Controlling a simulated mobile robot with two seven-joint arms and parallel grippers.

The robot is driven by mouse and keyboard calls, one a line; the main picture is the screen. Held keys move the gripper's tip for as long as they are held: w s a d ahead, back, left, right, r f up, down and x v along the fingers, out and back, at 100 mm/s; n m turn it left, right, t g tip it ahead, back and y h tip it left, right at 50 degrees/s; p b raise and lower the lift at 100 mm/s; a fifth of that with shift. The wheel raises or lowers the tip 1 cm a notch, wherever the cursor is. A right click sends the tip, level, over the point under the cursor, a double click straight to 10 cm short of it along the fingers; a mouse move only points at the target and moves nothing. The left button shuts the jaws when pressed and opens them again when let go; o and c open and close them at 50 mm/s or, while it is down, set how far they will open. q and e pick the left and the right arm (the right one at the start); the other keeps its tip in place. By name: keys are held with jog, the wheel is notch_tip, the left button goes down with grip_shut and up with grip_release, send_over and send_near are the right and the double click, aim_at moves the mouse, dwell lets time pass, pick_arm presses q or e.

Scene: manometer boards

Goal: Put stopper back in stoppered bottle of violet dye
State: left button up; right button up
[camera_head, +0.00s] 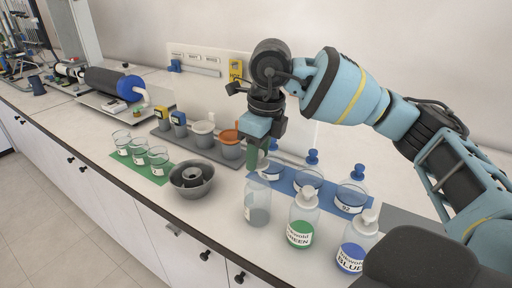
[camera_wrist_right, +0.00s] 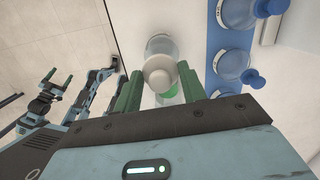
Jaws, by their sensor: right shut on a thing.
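My right gripper (camera_head: 258,158) points down above a clear bottle (camera_head: 257,205) at the front of the counter. The bottle's lower part looks grey and no violet shows. In the right wrist view a white rounded stopper (camera_wrist_right: 158,76) sits between the green fingers of the right gripper (camera_wrist_right: 160,90), which is shut on it. Clear glass (camera_wrist_right: 160,43) shows just beyond the stopper. The fingers hide the stopper in the head view, and I cannot tell whether it touches the bottle neck. My left gripper (camera_wrist_right: 58,83) shows far off in the right wrist view, fingers apart and empty.
A green-label bottle (camera_head: 302,222) and a blue-label bottle (camera_head: 357,247), both white-stoppered, stand close at right. Blue-stoppered flasks (camera_head: 352,193) stand on a blue mat (camera_head: 285,184) behind. A grey ring-shaped pan (camera_head: 192,188) and beakers on a green mat (camera_head: 152,175) are left.

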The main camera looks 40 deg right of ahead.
notch_tip(320, 180, down, 2)
jog(key=shift+f+b, duration=0.1)
jog(key=shift+b, duration=0.3)
jog(key=shift+f, duration=0.55)
pick_arm(q)
jog(key=shift+s+d+f+b, duration=0.1)
jog(key=shift+f+b, duration=0.05)
jog(key=shift+f, duration=0.25)
jog(key=shift+s+d+f+b, duration=0.1)
jog(key=shift+f+b, duration=0.05)
jog(key=shift+f, duration=0.25)
pick_arm(e)
jog(key=shift+f, duration=0.35)
pick_arm(q)
jog(key=shift+s, duration=0.3)
jog(key=shift+w, duration=0.15)
jog(key=shift+w+r, duration=0.25)
jog(key=shift+w, duration=0.05)
pick_arm(e)
jog(key=shift+f, duration=0.1)
pick_arm(q)
jog(key=shift+s+p, duration=0.25)
jog(key=shift+p, duration=0.05)
pick_arm(e)
jog(key=shift+f, duration=0.1)
